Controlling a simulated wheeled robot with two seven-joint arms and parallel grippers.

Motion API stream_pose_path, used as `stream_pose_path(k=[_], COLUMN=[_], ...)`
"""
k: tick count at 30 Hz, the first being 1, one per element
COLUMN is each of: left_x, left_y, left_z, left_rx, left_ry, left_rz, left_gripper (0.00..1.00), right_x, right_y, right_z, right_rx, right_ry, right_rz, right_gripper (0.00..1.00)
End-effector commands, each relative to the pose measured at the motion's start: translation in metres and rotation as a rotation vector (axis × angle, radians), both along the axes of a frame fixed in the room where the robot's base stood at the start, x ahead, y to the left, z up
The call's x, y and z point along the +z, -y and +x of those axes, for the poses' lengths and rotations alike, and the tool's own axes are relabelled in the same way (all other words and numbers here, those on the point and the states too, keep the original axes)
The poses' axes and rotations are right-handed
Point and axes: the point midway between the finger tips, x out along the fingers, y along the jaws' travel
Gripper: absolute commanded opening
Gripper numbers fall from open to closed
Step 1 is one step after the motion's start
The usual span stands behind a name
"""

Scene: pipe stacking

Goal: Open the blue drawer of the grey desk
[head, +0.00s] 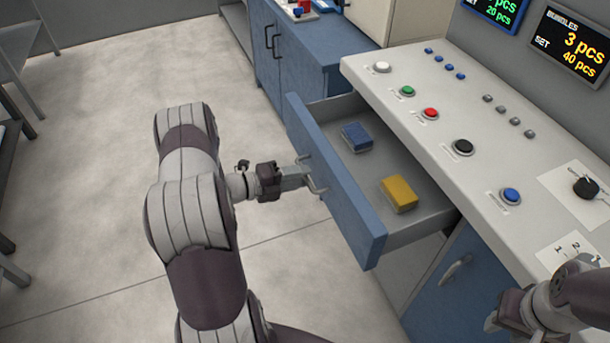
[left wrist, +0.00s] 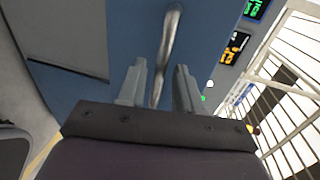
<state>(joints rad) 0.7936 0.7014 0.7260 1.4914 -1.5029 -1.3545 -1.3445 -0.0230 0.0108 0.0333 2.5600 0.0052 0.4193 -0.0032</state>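The blue drawer (head: 335,185) of the grey desk (head: 420,110) stands pulled well out, its inside showing. Its metal handle (head: 316,176) is on the blue front and also shows in the left wrist view (left wrist: 169,45). My left gripper (head: 303,177) is at this handle. In the left wrist view, the two fingers of my left gripper (left wrist: 160,85) stand apart on either side of the handle bar, with visible gaps. My right gripper (head: 497,318) is at the lower right, near the desk's front; its fingers are too unclear to judge.
A blue block (head: 356,137) and a yellow block (head: 399,194) lie in the drawer. A blue cupboard door (head: 450,285) with a handle is below. Several buttons and a black knob (head: 586,187) are on the desk top.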

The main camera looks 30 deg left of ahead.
Motion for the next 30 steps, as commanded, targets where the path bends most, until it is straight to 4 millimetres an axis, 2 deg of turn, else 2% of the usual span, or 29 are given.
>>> stream_pose_path(k=[6,12,16,30], left_x=[0.011,0.018,0.020,0.020], left_y=[-0.038,-0.059,-0.063,-0.063], left_z=[-0.047,-0.076,-0.082,-0.082], left_rx=[0.007,0.002,0.000,0.000], left_ry=[0.000,-0.001,-0.002,-0.001], left_rz=[0.002,0.000,-0.001,0.000], left_gripper=[0.34,0.34,0.34,0.34], right_x=[-0.001,-0.002,-0.002,-0.002], right_y=[0.000,0.000,0.000,0.000], right_z=[0.000,0.000,0.000,0.000], right_rx=[0.000,0.000,0.000,0.000], right_ry=[0.000,0.000,0.000,0.000], right_rz=[0.000,0.000,0.000,0.000], right_gripper=[0.37,0.37,0.37,0.37])
